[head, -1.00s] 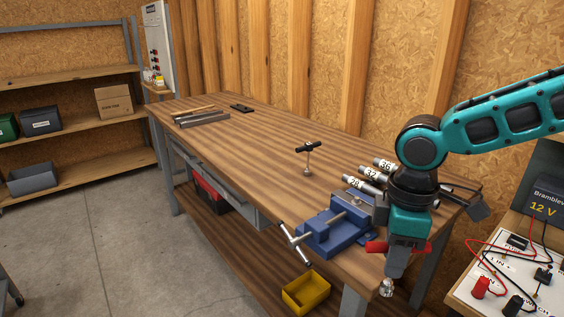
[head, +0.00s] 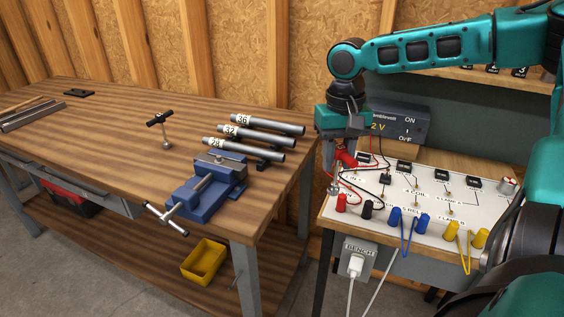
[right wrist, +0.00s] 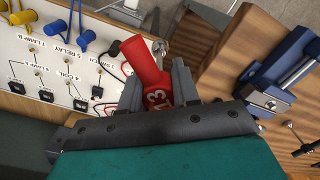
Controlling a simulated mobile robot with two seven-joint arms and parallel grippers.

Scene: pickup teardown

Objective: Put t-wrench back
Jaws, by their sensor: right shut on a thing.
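My right gripper (head: 340,158) is shut on a T-wrench with a red handle (head: 346,158), near the left edge of the test panel. Its metal socket end (head: 333,188) points down. In the right wrist view, the red handle (right wrist: 145,65), marked 13, sits between the two fingers (right wrist: 157,90). My left gripper is not in view.
A blue vise (head: 208,190) and several pipes marked 36, 32 and 28 (head: 265,126) are on the bench. The white test panel (head: 430,185) with plugs and wires stands at the right. A yellow bin (head: 204,262) sits below the bench.

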